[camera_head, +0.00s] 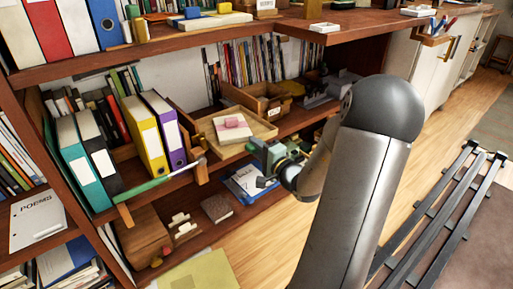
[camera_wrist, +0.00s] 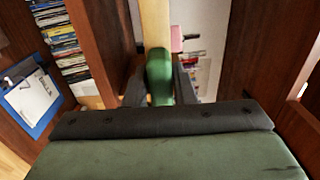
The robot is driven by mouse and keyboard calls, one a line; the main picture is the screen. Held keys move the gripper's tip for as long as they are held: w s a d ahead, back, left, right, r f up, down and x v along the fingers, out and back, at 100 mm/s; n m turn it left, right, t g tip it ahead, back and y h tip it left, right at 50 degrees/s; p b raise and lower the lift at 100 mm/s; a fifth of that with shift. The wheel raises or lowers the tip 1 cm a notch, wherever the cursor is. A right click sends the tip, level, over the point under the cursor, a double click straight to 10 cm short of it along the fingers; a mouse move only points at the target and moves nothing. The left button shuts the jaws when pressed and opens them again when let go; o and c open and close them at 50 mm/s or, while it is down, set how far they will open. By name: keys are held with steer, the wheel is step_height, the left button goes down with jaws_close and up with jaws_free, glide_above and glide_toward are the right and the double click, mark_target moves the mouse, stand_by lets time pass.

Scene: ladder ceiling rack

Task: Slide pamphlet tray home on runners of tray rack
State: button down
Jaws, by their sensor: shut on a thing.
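The pamphlet tray (camera_head: 262,133) is a shallow light-wood tray holding a pale stack with a pink item (camera_head: 233,122) on top. It juts out from the shelf unit in the head view. In the wrist view its light wood (camera_wrist: 155,22) runs away from a green handle (camera_wrist: 159,72). My gripper (camera_wrist: 160,92) is shut on this handle, with a dark finger on each side. In the head view my gripper (camera_head: 262,155) is at the tray's front right. The tray rack (camera_head: 207,121) appears to be the wooden framing around the tray; its runners are hard to make out.
Yellow and purple binders (camera_head: 164,123) stand left of the tray. A wooden box (camera_head: 265,103) sits behind it, to the right. A blue clipboard (camera_head: 243,188) lies on the lower shelf. Open floor (camera_head: 300,238) lies in front.

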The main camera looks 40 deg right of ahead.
mark_target(233, 129)
steer(key=shift+w+a, duration=0.2)
steer(key=shift+w, duration=6.25)
steer(key=c, duration=1.1)
jaws_free()
steer(key=shift+r, duration=0.1)
